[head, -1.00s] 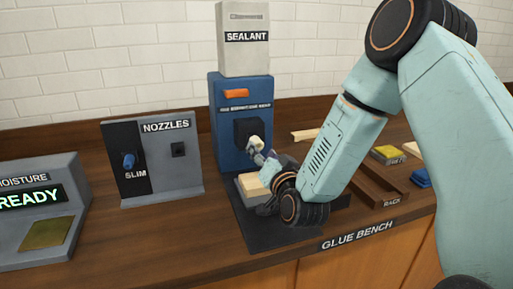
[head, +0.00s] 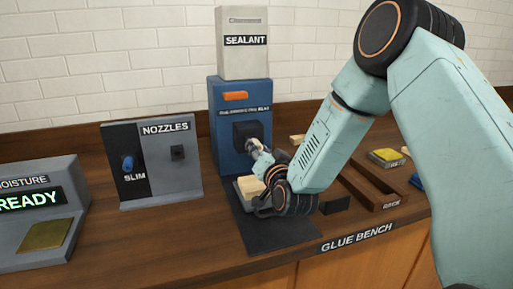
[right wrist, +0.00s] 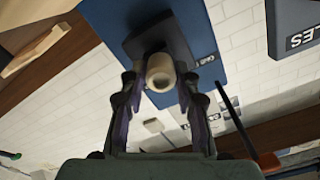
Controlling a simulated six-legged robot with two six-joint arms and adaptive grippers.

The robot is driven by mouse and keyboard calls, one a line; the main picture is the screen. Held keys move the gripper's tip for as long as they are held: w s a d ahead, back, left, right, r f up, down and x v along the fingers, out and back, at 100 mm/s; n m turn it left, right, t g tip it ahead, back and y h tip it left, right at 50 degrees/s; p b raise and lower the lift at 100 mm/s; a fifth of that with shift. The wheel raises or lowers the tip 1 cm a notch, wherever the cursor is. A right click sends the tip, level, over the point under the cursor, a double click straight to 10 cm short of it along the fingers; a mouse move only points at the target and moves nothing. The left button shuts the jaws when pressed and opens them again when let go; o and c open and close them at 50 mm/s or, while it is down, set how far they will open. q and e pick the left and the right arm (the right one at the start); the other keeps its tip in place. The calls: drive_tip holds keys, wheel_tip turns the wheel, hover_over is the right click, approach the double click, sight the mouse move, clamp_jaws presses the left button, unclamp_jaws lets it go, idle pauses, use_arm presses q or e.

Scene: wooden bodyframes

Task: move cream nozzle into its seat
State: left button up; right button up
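The cream nozzle (head: 252,144) sits at the front of the dark block on the blue sealant dispenser (head: 226,142). In the right wrist view the nozzle (right wrist: 160,72) shows end-on, with a round hole, between my right fingertips. My right gripper (head: 259,152) is open around it, one finger on each side, with narrow gaps seeming to remain. The fingers partly hide the nozzle in the head view. My left gripper is not in view.
A pale wooden block (head: 250,187) lies on the dispenser's base below my right gripper. A moisture meter (head: 42,222) reading READY stands at the left. A wooden rack (head: 365,187) and a yellow-topped block (head: 386,158) are at the right. The bench front between meter and dispenser is clear.

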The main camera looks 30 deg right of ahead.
drive_tip(key=shift+a, duration=0.1)
drive_tip(key=c, duration=0.5)
clamp_jaws()
drive_tip(key=shift+s+a, duration=0.15)
drive_tip(key=shift+s, duration=0.55)
drive_tip(key=shift+p+v, duration=0.45)
drive_tip(key=shift+v, duration=0.5)
